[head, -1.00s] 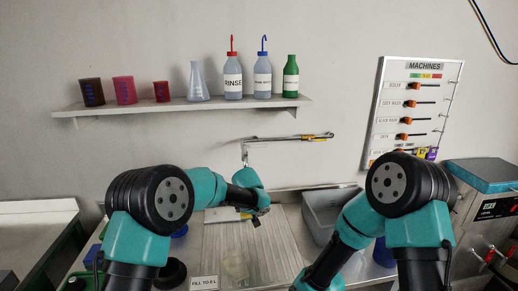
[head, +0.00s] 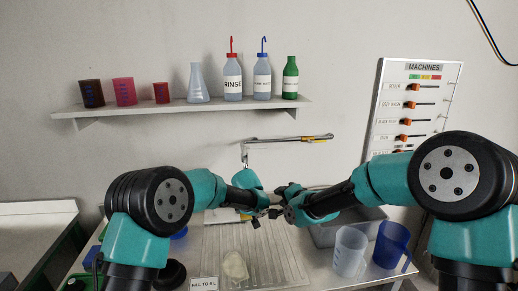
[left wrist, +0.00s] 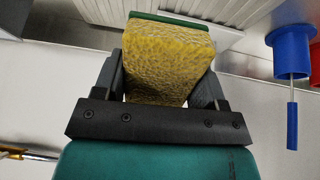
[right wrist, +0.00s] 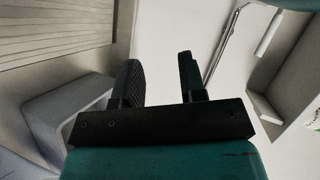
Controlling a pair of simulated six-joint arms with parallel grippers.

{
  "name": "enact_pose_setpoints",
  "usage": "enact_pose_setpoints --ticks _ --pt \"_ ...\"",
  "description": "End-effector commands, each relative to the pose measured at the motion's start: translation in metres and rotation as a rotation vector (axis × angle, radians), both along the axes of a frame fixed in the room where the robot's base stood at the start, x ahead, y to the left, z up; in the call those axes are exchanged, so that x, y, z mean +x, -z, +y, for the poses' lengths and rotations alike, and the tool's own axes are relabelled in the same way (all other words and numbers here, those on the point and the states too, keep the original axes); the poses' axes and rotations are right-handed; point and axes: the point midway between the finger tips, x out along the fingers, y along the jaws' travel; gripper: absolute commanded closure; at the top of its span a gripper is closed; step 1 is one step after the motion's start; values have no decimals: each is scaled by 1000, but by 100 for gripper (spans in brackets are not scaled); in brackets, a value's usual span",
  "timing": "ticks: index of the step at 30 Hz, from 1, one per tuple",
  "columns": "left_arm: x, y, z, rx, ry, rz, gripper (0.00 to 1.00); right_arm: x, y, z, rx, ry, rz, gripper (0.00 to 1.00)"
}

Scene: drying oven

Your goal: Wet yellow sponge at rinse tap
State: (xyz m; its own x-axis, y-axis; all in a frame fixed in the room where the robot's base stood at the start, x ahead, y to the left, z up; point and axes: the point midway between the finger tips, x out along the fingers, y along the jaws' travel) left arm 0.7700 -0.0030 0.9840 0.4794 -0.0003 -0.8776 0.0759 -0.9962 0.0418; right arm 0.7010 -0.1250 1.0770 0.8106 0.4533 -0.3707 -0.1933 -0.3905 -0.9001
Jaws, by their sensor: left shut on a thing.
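The yellow sponge (left wrist: 168,62) with a green layer along one edge is between the fingers of my left gripper (left wrist: 165,80), which is shut on it. In the head view my left gripper (head: 258,217) is over the ribbed drainboard (head: 272,258), and the sponge is hard to make out there. A thin metal pipe (head: 290,138) with a downturned end, likely the rinse tap, is on the wall above. My right gripper (right wrist: 160,85) is open and empty in its wrist view. In the head view my right gripper (head: 283,198) is close beside the left one; contact is unclear.
A grey basin (head: 335,232) sits right of the drainboard. A clear jug (head: 349,252) and a blue jug (head: 391,245) stand in front of it. A pale lump (head: 234,266) lies on the drainboard. A shelf (head: 190,107) holds bottles and beakers.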

Motion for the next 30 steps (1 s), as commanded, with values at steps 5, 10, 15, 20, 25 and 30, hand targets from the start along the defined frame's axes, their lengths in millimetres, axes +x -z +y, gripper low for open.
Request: enact_pose_setpoints --ticks 5,10,15,20,25,30 --pt "0 0 0 0 0 0 54 27 -68 -10 225 100 -112 62" --pt "0 0 0 0 0 0 54 38 -109 7 360 94 -190 62" --pt "0 0 0 0 0 0 54 41 -121 18 398 78 -215 62" --pt "0 0 0 0 0 0 54 41 -121 18 399 77 -216 62" --pt "0 0 0 0 0 0 54 41 -121 18 397 77 -216 62" --pt "0 0 0 0 0 0 54 49 -121 22 397 77 -216 62"
